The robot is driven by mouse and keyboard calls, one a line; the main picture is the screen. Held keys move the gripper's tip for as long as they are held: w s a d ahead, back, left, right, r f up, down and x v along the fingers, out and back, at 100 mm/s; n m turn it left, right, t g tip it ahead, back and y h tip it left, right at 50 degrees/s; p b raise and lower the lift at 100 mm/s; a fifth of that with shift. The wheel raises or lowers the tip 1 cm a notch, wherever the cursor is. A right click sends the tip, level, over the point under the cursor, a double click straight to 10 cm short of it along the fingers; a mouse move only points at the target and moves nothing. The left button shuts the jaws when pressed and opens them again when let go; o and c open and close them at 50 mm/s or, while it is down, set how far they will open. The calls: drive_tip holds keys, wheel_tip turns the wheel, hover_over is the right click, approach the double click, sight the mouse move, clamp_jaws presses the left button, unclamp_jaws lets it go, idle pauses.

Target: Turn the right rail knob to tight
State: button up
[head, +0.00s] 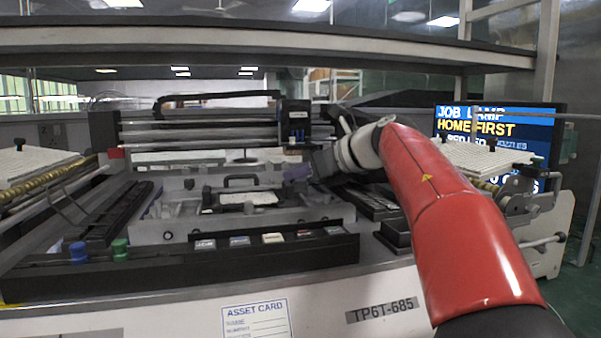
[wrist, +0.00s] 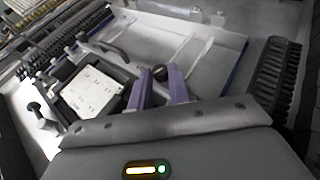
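My gripper (wrist: 159,82) shows two purple fingers in the wrist view with a clear gap between them. A small dark round knob (wrist: 160,73) appears between the fingertips. I cannot tell how deep it lies or whether a finger touches it, and I see no tight or loose mark on it. Another dark knob (wrist: 34,107) is at the left of the wrist view. A pale board (wrist: 88,92) lies in a dark frame between the knobs. In the head view my gripper (head: 297,172) is over the right part of the machine bed, and hides what is under it.
A dark comb-like feeder bank (wrist: 272,75) stands at the right of the wrist view. A black handle (head: 240,179) stands behind the pale board (head: 248,198). A blue knob (head: 77,252) and a green knob (head: 120,248) are at the front left. A screen (head: 495,140) reads HOME FIRST.

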clamp_jaws()
drive_tip(key=shift+s+a+m+t+h, duration=0.1)
drive_tip(key=shift+s+m+t+h, duration=0.05)
drive_tip(key=shift+m+t+h, duration=0.5)
drive_tip(key=o, duration=0.7)
unclamp_jaws()
drive_tip(key=v, duration=0.7)
drive_tip(key=shift+s+d, duration=0.15)
drive_tip(key=shift+d, duration=0.1)
drive_tip(key=shift+s, duration=0.1)
